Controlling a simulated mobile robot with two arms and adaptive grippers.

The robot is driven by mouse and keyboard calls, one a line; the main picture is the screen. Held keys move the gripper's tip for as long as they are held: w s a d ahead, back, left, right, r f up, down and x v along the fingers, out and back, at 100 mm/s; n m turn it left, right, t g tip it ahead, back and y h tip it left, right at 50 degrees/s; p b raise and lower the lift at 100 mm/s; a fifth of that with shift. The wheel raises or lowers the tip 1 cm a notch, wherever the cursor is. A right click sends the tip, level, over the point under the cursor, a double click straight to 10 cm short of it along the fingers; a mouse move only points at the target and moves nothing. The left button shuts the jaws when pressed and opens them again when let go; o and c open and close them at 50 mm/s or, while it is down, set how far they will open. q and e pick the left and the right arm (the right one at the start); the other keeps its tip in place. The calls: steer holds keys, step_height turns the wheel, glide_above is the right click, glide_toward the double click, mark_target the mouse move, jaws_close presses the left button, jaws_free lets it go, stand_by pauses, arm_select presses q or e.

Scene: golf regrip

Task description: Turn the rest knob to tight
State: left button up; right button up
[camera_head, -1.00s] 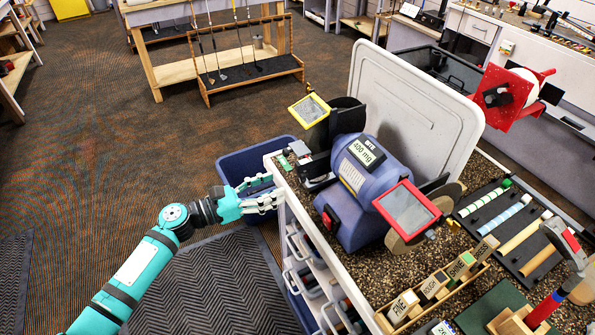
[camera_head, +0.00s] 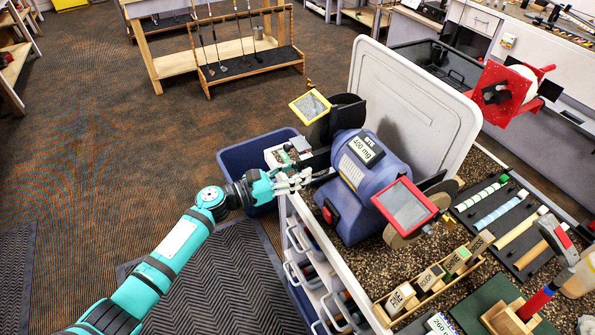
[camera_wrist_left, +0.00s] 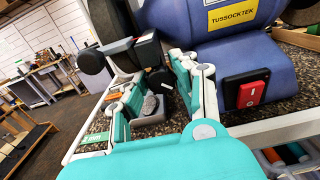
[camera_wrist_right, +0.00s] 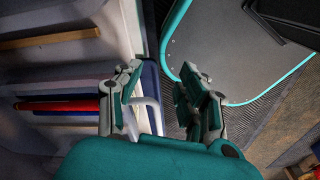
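The blue bench grinder (camera_head: 372,172) stands on the gritty bench top, a label reading 400 mg on its housing. My left gripper (camera_head: 305,180) is at its left side, by the dark rest parts (camera_head: 318,162). In the left wrist view my left gripper (camera_wrist_left: 158,92) is open. A small black round part (camera_wrist_left: 158,80), which looks like the rest knob, shows between or just beyond the fingers; contact cannot be told. Its tight or loose state cannot be read. My right gripper (camera_wrist_right: 162,92) is open and empty in the right wrist view, and is not seen in the head view.
A red-framed shield (camera_head: 405,206) and a yellow-framed shield (camera_head: 310,106) stick out from the grinder. A red switch (camera_wrist_left: 252,93) is right of the left fingers. A blue bin (camera_head: 235,165) stands left of the bench. A rack of labelled blocks (camera_head: 430,282) lies in front.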

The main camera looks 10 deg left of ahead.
arm_select(q)
jaws_close()
steer(key=m+b, duration=0.2)
steer(key=b, duration=0.1)
steer(key=shift+f, duration=0.35)
steer(key=shift+m+b, duration=0.35)
steer(key=shift+m, duration=0.35)
steer(key=shift+s+r+m, duration=0.1)
steer(key=shift+r+m, duration=0.15)
steer(key=shift+m, duration=0.25)
steer(key=o, duration=0.6)
jaws_free()
steer(key=shift+c, duration=0.2)
